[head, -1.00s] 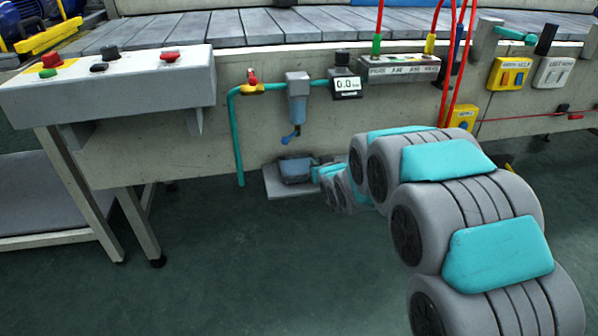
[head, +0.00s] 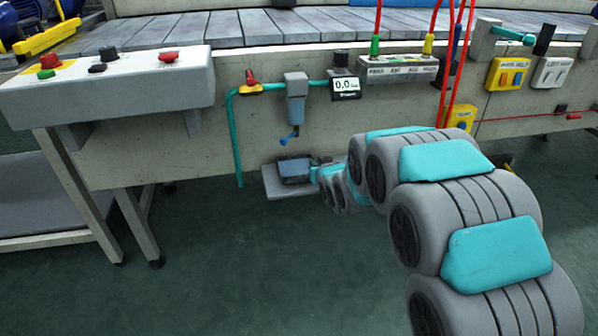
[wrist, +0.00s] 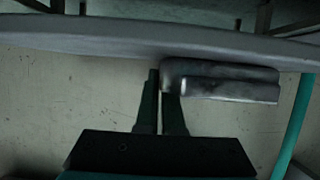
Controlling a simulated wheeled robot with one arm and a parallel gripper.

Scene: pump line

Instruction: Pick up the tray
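The tray (head: 268,183) is a flat, pale grey plate, low by the wall under the filter unit. In the wrist view a long pale grey edge, perhaps the tray's (wrist: 70,38), crosses the top. My gripper's two dark fingers (wrist: 160,82) point at it, nearly together. A dark grey block (wrist: 225,82) overlaps the right fingertip. I cannot see anything clearly held between the fingers.
Above the tray hang a filter unit (head: 297,98) and a turquoise pipe (head: 236,140). A grey control box (head: 120,90) on legs stands at left. Red hoses (head: 452,85) hang at right. The green floor (head: 260,265) in front is clear.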

